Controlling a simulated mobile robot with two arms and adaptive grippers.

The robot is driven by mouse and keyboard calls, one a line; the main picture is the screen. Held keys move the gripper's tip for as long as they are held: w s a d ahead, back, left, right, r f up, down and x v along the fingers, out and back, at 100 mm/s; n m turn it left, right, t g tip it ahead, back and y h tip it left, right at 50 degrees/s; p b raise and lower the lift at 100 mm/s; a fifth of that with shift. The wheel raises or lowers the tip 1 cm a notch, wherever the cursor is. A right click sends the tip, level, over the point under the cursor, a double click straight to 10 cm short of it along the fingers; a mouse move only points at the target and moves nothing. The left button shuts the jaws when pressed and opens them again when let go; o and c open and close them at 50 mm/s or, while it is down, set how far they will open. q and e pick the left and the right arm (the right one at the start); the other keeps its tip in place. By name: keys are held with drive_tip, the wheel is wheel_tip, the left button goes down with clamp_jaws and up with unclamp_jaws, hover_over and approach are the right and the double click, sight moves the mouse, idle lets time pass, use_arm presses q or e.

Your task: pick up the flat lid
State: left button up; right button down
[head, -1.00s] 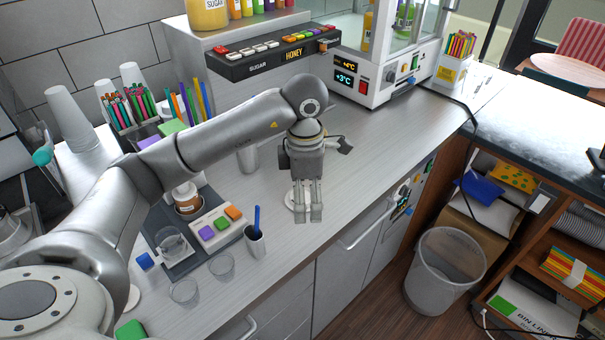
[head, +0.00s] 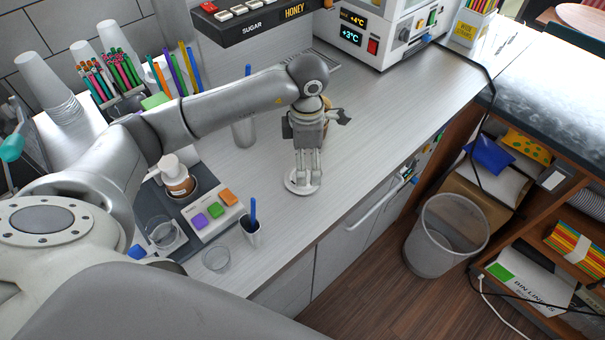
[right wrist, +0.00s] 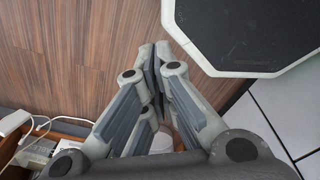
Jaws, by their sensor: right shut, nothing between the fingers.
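The flat lid (head: 291,185) is a pale round disc on the counter in the middle of the head view. My left gripper (head: 307,180) points straight down over it, with the fingertips at the disc. The fingers hide part of the lid. They look close together, but I cannot tell whether they are open or shut, or whether they touch the lid. My right gripper (right wrist: 153,68) shows in the right wrist view with its fingers together and empty, above the wooden floor and away from the counter.
A sealing station with coloured buttons (head: 213,209) stands left of the lid, with a small cup holding a blue stick (head: 251,232) and a clear cup (head: 216,258) nearby. A steel tumbler (head: 243,132) stands behind. A waste bin (head: 443,240) is on the floor. Counter to the right is clear.

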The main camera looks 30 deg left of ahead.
use_arm(q)
drive_tip(key=shift+s+d+f+p, duration=0.15)
drive_tip(key=shift+s+f+p, duration=0.05)
drive_tip(key=shift+f+p, duration=0.2)
drive_tip(key=shift+s+d+f+p, duration=0.1)
drive_tip(key=shift+s+f+p, duration=0.05)
drive_tip(key=shift+f+p, duration=0.25)
wheel_tip(320, 180, down, 2)
drive_tip(key=shift+f, duration=0.4)
drive_tip(key=shift+c, duration=0.6)
drive_tip(key=c, duration=1)
use_arm(e)
drive_tip(key=r, duration=0.1)
drive_tip(key=w+r, duration=0.1)
drive_tip(key=shift+w+a+r, duration=0.3)
drive_tip(key=shift+a, duration=0.05)
